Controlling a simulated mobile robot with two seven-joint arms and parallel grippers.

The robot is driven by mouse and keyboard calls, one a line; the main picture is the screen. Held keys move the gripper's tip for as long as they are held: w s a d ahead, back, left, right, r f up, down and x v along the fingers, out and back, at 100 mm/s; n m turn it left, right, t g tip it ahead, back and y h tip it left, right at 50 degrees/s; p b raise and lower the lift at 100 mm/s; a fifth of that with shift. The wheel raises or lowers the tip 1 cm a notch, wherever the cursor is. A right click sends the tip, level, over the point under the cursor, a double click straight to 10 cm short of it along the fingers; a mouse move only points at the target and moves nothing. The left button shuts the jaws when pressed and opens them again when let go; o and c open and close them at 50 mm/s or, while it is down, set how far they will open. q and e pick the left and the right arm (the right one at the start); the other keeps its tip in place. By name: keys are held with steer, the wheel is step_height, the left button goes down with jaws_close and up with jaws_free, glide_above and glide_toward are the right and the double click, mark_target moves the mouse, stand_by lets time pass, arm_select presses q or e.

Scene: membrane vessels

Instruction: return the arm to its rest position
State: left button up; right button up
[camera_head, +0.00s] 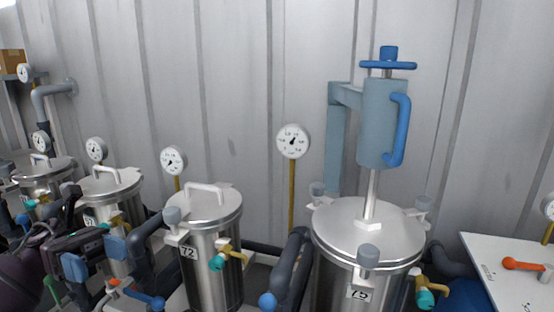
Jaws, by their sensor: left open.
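My left arm comes in at the lower left edge, dark and purplish. My left gripper (96,257) is low in the left of the picture, with two blue pads standing apart. It is open, and I see nothing held between the pads. It is in front of the steel vessels at the left, including the second one (110,187). I cannot tell whether it touches anything there. My right gripper is not in view.
Vessel 72 (205,208) and vessel 75 (340,243) stand to the right, with gauges on yellow stems behind. A grey-blue lift with blue handles (380,125) rises over vessel 75. Dark pipes run between vessels. A white table (500,255) holds an orange-handled valve (523,264).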

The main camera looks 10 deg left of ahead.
arm_select(q)
steer(key=s+d+f+m+t+y, duration=0.2)
steer(key=s+f+m+t+y, duration=0.3)
steer(key=f+m, duration=0.4)
steer(key=s+d+f+m+t+y, duration=0.3)
steer(key=f+m+t+y, duration=0.3)
steer(key=f+m+t, duration=0.25)
steer(key=s+d+f+m+t+y, duration=0.2)
steer(key=s+f+m+t+y, duration=0.3)
steer(key=f+m, duration=0.5)
steer(key=s+d+f+n+g+y, duration=0.3)
steer(key=s+d+f+n+g, duration=0.15)
steer(key=s+f+n, duration=0.35)
step_height(320, 180, up, 12)
steer(key=a+p, duration=0.1)
steer(key=p, duration=1.2)
steer(key=shift+s+a+r+t, duration=0.15)
steer(key=shift+s+r+t, duration=0.15)
steer(key=shift+s, duration=0.15)
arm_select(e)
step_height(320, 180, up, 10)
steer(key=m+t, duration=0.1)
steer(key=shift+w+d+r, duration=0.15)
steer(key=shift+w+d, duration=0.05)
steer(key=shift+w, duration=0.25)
arm_select(q)
steer(key=shift+n, duration=0.25)
